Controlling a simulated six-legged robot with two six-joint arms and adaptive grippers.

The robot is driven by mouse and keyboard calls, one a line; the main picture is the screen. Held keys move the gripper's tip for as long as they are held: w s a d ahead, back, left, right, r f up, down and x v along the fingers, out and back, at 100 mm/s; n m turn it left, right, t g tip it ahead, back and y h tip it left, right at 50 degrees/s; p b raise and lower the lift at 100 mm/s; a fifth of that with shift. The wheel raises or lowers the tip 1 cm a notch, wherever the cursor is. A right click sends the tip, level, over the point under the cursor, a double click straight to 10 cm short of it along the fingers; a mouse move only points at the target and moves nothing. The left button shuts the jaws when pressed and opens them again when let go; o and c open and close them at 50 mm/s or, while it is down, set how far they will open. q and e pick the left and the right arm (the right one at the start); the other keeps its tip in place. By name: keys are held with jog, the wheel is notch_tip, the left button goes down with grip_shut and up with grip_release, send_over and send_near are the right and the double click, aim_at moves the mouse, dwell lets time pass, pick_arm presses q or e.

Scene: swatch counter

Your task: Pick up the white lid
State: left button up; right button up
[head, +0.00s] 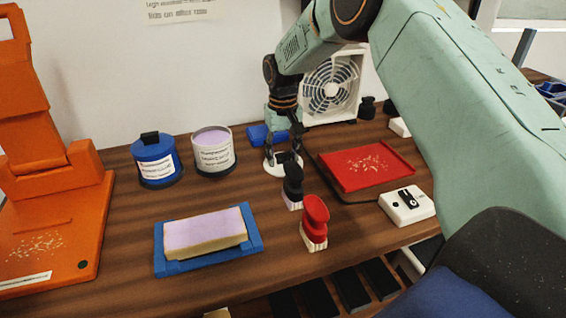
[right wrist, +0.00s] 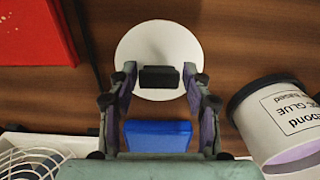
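The white lid (head: 272,168) is a flat round disc with a black block-shaped knob, lying on the wooden counter behind the small black-handled brush. It also shows in the right wrist view (right wrist: 158,38), with its knob (right wrist: 160,77) between my fingers. My right gripper (head: 284,152) reaches down over the lid and partly hides it. In the right wrist view my right gripper (right wrist: 160,70) is open, one finger on each side of the knob with gaps between. My left gripper is in neither view.
An open jar of lilac glue (head: 213,152) and a lidded blue jar (head: 156,160) stand left. A red tray (head: 368,166) lies right. Black and red brushes (head: 314,222) stand in front. A blue block (right wrist: 157,135) and a fan (head: 332,86) are behind.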

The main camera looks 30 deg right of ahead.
jog(key=shift+s+r, duration=0.15)
jog(key=shift+s, duration=0.05)
jog(key=c, duration=0.3)
jog(key=shift+w+a, duration=0.1)
jog(key=shift+w, duration=0.1)
jog(key=c, duration=0.3)
jog(key=shift+s, duration=0.1)
jog(key=shift+c, duration=0.6)
